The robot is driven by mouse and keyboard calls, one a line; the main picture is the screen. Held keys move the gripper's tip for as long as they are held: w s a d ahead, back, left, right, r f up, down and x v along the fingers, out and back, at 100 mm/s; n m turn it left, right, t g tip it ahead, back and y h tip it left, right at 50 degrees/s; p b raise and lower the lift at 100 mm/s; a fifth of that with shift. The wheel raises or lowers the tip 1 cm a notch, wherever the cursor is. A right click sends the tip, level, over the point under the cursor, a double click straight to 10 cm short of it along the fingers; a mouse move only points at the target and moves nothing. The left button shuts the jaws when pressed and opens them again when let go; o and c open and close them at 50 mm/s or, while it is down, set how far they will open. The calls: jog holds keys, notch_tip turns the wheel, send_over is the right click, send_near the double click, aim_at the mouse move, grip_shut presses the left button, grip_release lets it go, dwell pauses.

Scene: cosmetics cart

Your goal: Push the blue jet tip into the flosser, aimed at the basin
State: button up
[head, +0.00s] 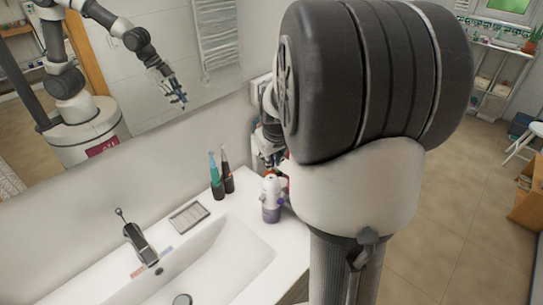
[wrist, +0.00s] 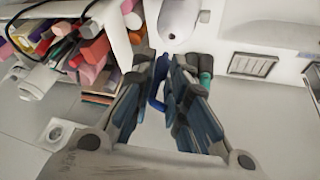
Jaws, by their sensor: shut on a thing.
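My gripper (wrist: 162,62) is shut on the blue jet tip (wrist: 155,92), which shows between the two fingers in the wrist view. In the head view my gripper (head: 270,152) is mostly hidden behind my arm, and the jet tip cannot be made out there. The flosser (head: 271,205), white with a purple lower part, stands upright at the right end of the counter. A white rounded body, which looks like the flosser (wrist: 180,18), is beyond the fingertips, apart from them. The basin (head: 225,268) is left of and in front of the flosser.
Two dark-based toothbrushes (head: 217,185) stand by the wall, left of the flosser. A slatted soap tray (head: 189,216) and a black faucet (head: 139,243) are farther left. A cart shelf (wrist: 120,28) crowded with cosmetics is at the wrist view's left. The mirror (head: 150,60) lines the wall.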

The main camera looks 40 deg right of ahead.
jog(key=shift+f+b, duration=0.7)
jog(key=shift+f, duration=0.55)
jog(key=shift+f+b, duration=1.15)
jog(key=shift+f, duration=0.1)
dwell(0.7)
jog(key=o, duration=0.8)
jog(key=shift+r, duration=0.1)
jog(key=v, duration=1.2)
jog(key=shift+a, duration=0.1)
